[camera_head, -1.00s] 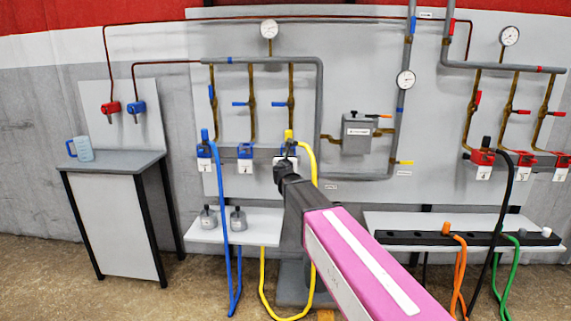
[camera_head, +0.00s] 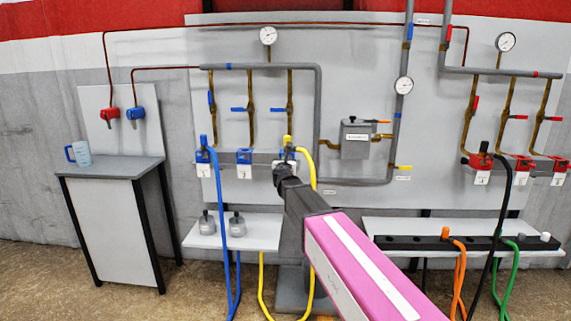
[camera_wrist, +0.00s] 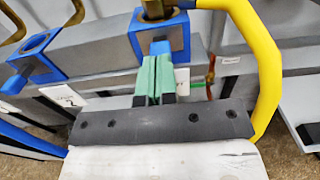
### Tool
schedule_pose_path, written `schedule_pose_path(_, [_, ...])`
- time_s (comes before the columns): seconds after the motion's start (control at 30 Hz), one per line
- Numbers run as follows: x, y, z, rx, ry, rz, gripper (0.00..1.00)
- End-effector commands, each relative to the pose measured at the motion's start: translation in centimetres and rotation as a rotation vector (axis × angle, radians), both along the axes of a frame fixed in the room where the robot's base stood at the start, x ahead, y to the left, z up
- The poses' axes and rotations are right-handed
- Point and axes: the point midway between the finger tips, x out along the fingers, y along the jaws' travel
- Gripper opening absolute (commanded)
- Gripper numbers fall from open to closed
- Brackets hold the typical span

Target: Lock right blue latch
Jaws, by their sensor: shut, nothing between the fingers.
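The right blue latch (camera_wrist: 160,47) is a small blue tab on the front of the rightmost blue socket block (camera_wrist: 181,33), where the yellow hose (camera_wrist: 262,60) is plugged in. My gripper (camera_wrist: 155,72) has its two green finger pads pressed together, with nothing between them. The fingertips are right at the latch's lower end; I cannot tell whether they touch it.
The neighbouring open blue socket (camera_wrist: 35,52) is to the left, and a blue hose (camera_head: 225,235) hangs further left. The yellow hose curves down close beside my gripper's right side. A shelf (camera_head: 255,232) with two grey weights is below. A side table (camera_head: 110,168) carries a blue mug.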

Motion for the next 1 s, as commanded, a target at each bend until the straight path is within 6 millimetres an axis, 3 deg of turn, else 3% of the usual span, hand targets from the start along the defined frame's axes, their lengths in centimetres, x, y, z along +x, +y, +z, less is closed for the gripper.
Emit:
schedule_pose_path(0.07, [0.4, 0.0, 0.1, -0.001, -0.002, -0.001, 0.0])
schedule_pose_path(0.27, [-0.9, -0.1, 0.1, -0.001, -0.001, -0.001, 0.0])
schedule_pose_path(0.47, [-3.9, -0.6, 0.1, 0.0, -0.001, -0.003, 0.0])
schedule_pose_path(0.8, [-11.1, -0.3, 0.0, 0.0, -0.001, -0.003, 0.0])
schedule_pose_path(1.0, [-13.3, -0.1, 0.0, 0.0, -0.001, -0.002, 0.0])
